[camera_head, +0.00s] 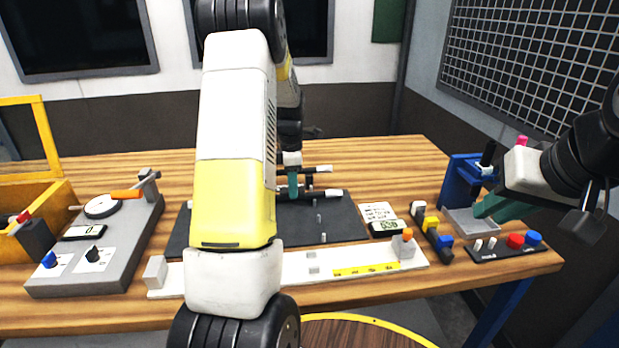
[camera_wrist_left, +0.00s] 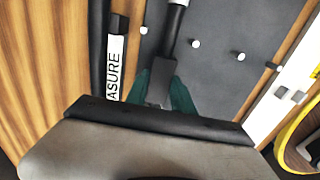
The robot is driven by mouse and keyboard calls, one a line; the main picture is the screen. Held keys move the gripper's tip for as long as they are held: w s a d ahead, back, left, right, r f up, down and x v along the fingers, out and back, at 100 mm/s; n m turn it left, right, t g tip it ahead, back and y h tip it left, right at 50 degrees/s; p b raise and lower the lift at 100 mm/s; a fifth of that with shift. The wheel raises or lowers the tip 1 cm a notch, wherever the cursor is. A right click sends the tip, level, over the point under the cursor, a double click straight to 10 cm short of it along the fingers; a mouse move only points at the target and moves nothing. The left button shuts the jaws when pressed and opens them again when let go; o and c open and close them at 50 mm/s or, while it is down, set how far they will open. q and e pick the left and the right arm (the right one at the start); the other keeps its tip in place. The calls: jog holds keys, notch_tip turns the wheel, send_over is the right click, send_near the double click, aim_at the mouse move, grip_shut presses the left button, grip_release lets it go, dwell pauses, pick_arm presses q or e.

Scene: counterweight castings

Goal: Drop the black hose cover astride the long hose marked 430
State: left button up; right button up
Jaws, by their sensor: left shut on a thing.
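My left gripper (camera_head: 293,184), with teal fingers, is low over the dark mat (camera_head: 340,222), beyond my left arm. In the left wrist view its fingers (camera_wrist_left: 160,98) are shut on a dark piece (camera_wrist_left: 158,80), which I take for the black hose cover. A black rod with a white end (camera_wrist_left: 172,30) runs up from it. In the head view two dark bars with pale ends lie across the gripper, an upper one (camera_head: 318,169) and a lower one (camera_head: 318,193). I cannot read a 430 mark. My right gripper (camera_head: 494,207) is at the right; its opening is unclear.
A display (camera_head: 382,220) and coloured blocks (camera_head: 431,224) are to the right, near a blue stand (camera_head: 460,185). A grey gauge fixture (camera_head: 110,245) stands left.

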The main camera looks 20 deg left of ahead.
pick_arm(q)
jog(key=shift+f, duration=0.55)
jog(key=o, duration=1)
jog(key=shift+o, duration=0.2)
jog(key=shift+r, duration=3.5)
